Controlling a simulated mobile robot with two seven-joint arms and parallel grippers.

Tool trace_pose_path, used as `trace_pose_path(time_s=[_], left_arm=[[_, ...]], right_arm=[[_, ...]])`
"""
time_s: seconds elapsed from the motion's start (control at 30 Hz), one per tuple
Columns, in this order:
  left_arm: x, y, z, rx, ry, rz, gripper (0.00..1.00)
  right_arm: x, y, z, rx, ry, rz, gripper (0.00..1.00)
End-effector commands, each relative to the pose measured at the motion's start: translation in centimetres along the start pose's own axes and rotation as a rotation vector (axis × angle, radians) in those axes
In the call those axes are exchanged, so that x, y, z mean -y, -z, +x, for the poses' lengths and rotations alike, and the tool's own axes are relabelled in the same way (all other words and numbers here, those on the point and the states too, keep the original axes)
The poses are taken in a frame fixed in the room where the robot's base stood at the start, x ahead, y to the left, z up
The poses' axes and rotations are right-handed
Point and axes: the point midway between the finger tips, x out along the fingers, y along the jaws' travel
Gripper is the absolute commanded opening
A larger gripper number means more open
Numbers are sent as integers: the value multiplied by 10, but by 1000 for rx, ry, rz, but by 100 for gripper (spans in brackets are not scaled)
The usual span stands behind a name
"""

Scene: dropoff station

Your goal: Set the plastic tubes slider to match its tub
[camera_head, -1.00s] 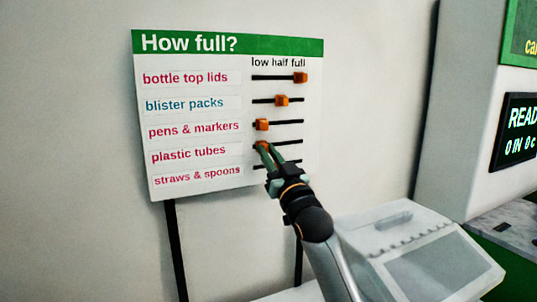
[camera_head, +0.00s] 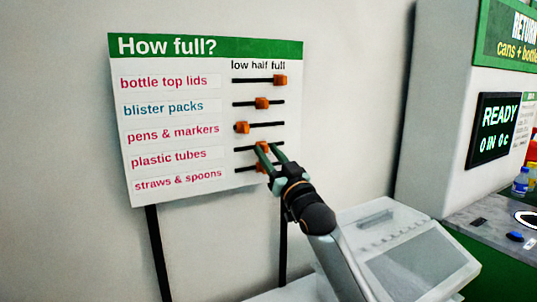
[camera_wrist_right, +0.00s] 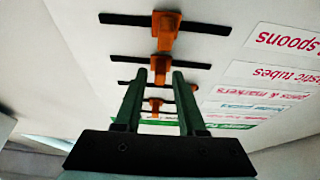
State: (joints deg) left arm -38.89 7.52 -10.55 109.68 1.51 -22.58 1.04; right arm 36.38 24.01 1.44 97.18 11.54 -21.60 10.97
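The "How full?" board (camera_head: 210,190) shows several tracks with orange sliders. The plastic tubes slider (camera_head: 262,147) is near the middle of its track, under "half". My right gripper (camera_head: 269,148) is at this slider with its fingers spread. In the right wrist view, which shows the board upside down, the plastic tubes slider (camera_wrist_right: 160,64) is between and just beyond the open fingertips (camera_wrist_right: 159,74), with gaps at both sides. My left gripper is not in view. No tub shows.
The straws & spoons slider (camera_head: 261,168) is close below, partly behind my right fingers, near mid-track. The pens & markers slider (camera_head: 241,127) is at low, blister packs (camera_head: 261,103) at half, bottle top lids (camera_head: 280,80) at full. A grey sloped-top box (camera_head: 420,270) stands at right.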

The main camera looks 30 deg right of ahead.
Motion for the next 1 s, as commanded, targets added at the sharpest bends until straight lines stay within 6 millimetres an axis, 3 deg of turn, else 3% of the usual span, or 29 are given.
trace_pose_path(time_s=[0.3,0.47,1.0], left_arm=[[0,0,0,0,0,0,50],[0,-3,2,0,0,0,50],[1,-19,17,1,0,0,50]], right_arm=[[0,0,0,-2,0,0,48],[0,-1,-10,-1,1,0,48],[0,-2,-106,0,1,-2,48]])
